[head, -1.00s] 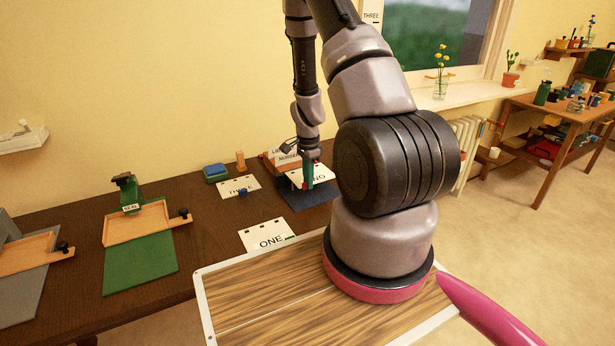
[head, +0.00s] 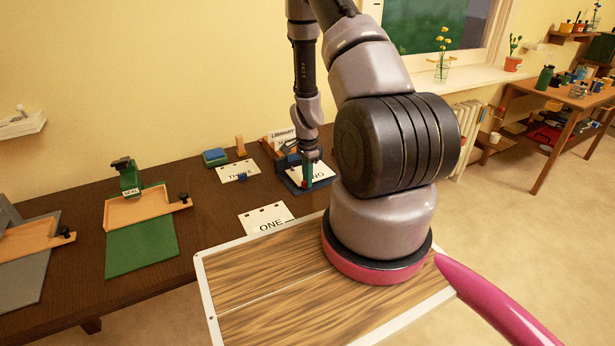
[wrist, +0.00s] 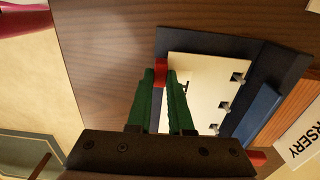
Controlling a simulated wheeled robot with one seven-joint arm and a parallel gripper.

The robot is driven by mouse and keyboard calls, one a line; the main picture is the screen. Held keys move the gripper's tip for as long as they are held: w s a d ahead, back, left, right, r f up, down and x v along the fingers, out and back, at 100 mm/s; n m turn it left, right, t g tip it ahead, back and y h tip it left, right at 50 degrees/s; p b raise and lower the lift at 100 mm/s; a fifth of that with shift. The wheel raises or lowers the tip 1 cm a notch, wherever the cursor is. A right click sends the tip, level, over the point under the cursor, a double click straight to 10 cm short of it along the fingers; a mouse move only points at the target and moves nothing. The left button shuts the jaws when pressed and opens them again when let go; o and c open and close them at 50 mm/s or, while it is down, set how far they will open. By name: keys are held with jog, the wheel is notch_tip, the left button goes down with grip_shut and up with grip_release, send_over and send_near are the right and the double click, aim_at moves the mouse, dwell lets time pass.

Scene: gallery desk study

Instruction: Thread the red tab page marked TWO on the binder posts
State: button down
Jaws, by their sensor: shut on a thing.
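The white page marked TWO (head: 313,173) lies over the dark blue binder (head: 294,187) at the back of the desk. In the wrist view, my gripper (wrist: 165,77) has its green fingers closed on the page's red tab (wrist: 160,70). The page (wrist: 197,85) looks nearly flat over the binder (wrist: 280,62). Small metal posts (wrist: 238,77) show at the holes along the page's far edge; how far down them the page sits I cannot tell. In the head view, my gripper (head: 306,181) partly covers the page.
Page ONE (head: 266,219) lies in front of the binder, and page THREE (head: 238,171) lies to its left. A labelled wooden holder (head: 279,141) stands behind the binder. A green stand with a wooden tray (head: 147,221) is farther left.

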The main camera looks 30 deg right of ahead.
dwell(0.3)
jog(key=c, duration=0.7)
grip_release()
jog(key=shift+c, duration=0.2)
jog(key=shift+r, duration=0.15)
notch_tip(320, 180, up, 10)
jog(key=shift+r, duration=0.25)
